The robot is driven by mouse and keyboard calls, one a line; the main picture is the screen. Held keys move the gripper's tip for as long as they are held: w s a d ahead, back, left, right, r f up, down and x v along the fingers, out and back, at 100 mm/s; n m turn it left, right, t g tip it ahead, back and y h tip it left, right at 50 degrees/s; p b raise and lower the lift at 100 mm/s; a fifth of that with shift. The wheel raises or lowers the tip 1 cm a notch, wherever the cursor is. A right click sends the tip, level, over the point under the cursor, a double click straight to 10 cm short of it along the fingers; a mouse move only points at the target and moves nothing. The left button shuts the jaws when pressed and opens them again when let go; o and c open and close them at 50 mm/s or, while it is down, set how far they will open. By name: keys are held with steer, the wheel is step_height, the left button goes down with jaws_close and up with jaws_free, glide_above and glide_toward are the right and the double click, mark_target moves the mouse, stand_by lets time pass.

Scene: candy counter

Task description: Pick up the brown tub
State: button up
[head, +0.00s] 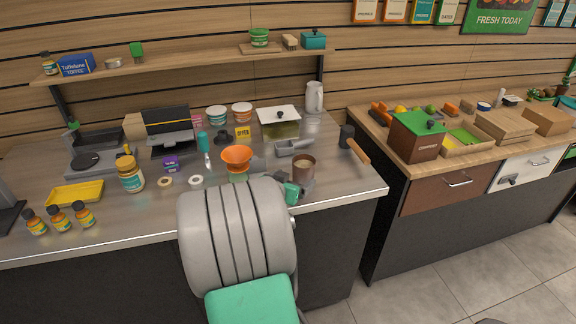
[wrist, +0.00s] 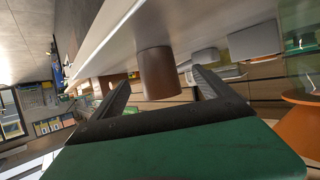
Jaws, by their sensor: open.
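The brown tub (head: 303,168) is a small round container standing near the front right of the grey counter. In the wrist view the brown tub (wrist: 158,75) appears tilted with the picture, ahead of my gripper and framed between its two fingers. My gripper (wrist: 160,78) is open, with one dark finger on each side of the tub's outline; I cannot tell whether either touches it. In the head view my own arm hides most of the gripper, with only dark and green parts showing just left of and below the tub.
An orange funnel (head: 237,155) stands left of the tub and a grey scoop (head: 293,147) lies behind it. A clear container with a white lid (head: 279,121) stands farther back. A mallet (head: 354,145) is to the right. The counter's front right corner is clear.

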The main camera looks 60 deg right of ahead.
steer(key=x, duration=0.2)
steer(key=p+x, duration=0.1)
steer(key=x, duration=0.4)
steer(key=shift+s+d+r+p, duration=0.1)
steer(key=shift+s+d+p, duration=0.1)
steer(key=shift+d+p, duration=0.1)
steer(key=shift+c, duration=0.5)
steer(key=shift+r, duration=0.1)
steer(key=c, duration=1.7)
